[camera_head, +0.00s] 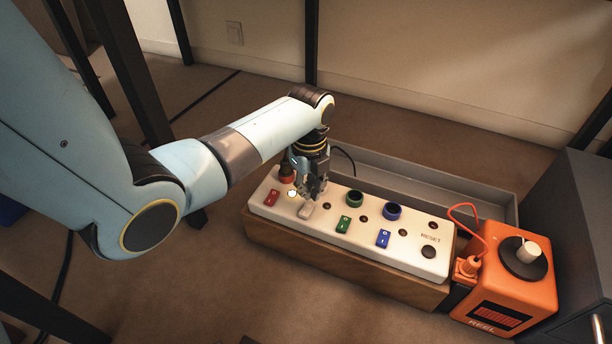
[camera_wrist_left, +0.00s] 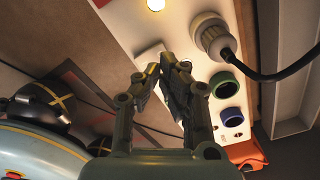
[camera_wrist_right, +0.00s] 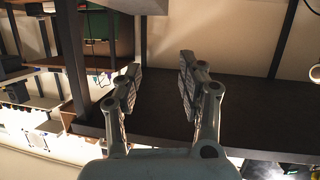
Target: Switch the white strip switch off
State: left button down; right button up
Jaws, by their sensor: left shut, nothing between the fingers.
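The white power strip (camera_head: 388,245) lies on a wooden block. Its white switch (camera_head: 306,210) sits in the front row between the red and green switches. It also shows in the left wrist view (camera_wrist_left: 149,54), beside my left fingertips. My left gripper (camera_head: 314,194) is shut and empty, pointing down at the strip by the white switch. I cannot tell whether it touches the switch. A small lamp (camera_head: 291,193) near it glows; it shows at the top of the left wrist view (camera_wrist_left: 155,5). My right gripper (camera_wrist_right: 158,64) is open and empty, away from the strip.
Red (camera_head: 272,197), green (camera_head: 343,224) and blue (camera_head: 383,238) switches share the row. An orange reel (camera_head: 512,284) stands at the right end. A grey tray (camera_head: 430,184) lies behind.

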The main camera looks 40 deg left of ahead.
aim_at(308, 206)
pick_arm(q)
jog(key=shift+r+p, duration=0.55)
jog(key=shift+r, duration=0.1)
notch_tip(308, 206, up, 2)
jog(key=shift+w+p, duration=0.1)
jog(key=shift+p, duration=0.8)
jog(key=shift+r+p, duration=0.25)
jog(key=shift+p, duration=0.1)
jog(key=shift+f, duration=0.1)
pick_arm(e)
jog(key=s+f+g, duration=0.1)
jog(key=g, duration=0.1)
jog(key=s+f+g, duration=0.1)
jog(key=g, duration=0.1)
jog(key=s+d+f+g, duration=0.1)
jog(key=g, duration=0.1)
jog(key=shift+s+f+m+h, duration=0.15)
jog(key=shift+s+m+h, duration=0.15)
jog(key=shift+h, duration=0.1)
